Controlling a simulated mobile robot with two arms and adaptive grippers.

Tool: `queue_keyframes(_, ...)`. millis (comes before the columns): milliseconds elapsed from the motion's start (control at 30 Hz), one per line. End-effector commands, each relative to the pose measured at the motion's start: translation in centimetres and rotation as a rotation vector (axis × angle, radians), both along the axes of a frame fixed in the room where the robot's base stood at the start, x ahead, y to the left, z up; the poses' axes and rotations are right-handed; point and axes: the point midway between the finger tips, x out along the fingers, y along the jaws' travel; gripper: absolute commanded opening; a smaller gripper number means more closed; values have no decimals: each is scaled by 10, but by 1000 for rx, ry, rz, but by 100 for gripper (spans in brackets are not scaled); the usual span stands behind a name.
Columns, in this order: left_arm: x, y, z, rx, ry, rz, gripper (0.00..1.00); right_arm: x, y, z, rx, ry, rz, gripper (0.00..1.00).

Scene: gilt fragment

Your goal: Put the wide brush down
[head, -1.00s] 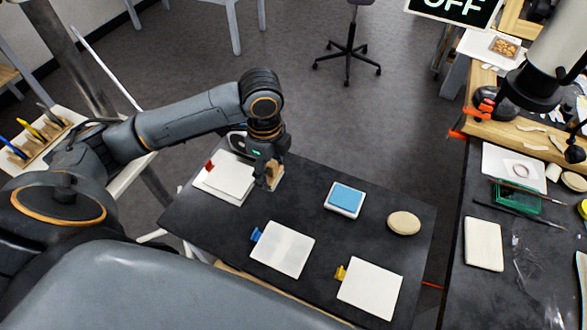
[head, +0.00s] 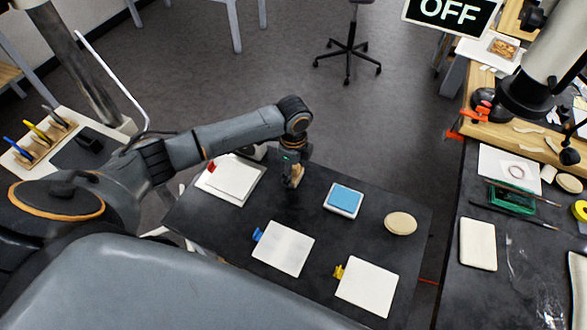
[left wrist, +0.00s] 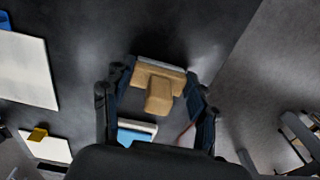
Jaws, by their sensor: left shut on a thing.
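My left gripper (head: 291,180) is over the dark table (head: 215,225), between the stacked white sheets and the blue pad. It is shut on the wide brush (head: 297,174), which has a tan wooden handle. In the left wrist view the wide brush (left wrist: 158,94) sits between the two fingers of my left gripper (left wrist: 161,88), with a pale grey edge on its far side. I cannot tell whether the brush touches the table. My right gripper does not show.
White sheets with a red tab (head: 235,180) lie left of the gripper. A blue pad (head: 345,198) and an oval tan piece (head: 400,223) lie right. Nearer are white squares with a blue tab (head: 284,248) and a yellow tab (head: 368,287). Bare table lies between them.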

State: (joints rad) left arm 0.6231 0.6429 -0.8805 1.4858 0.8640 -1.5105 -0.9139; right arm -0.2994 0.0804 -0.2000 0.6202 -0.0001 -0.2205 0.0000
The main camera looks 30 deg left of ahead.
Motion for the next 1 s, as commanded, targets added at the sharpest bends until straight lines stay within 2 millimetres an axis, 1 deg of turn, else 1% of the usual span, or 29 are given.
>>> queue_keyframes(167, 0, 0, 0, 0, -1, 0, 32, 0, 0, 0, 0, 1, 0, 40)
queue_keyframes(300, 0, 0, -3, 0, -1, 0, 32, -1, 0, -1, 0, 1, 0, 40)
queue_keyframes(333, 0, 0, -4, 0, -1, 0, 60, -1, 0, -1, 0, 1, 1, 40)
queue_keyframes(433, 0, 0, -3, 0, -1, 0, 80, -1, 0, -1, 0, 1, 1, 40)
queue_keyframes(767, 0, 0, -2, 0, -1, 0, 80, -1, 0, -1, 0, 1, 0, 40)
queue_keyframes(867, 1, 0, 4, -1, -3, 0, 80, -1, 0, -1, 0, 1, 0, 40)
queue_keyframes(967, 2, 0, 18, -1, -6, 0, 80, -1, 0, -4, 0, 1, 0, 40)
queue_keyframes(1000, 2, 0, 26, -1, -6, -1, 80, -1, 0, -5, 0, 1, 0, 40)
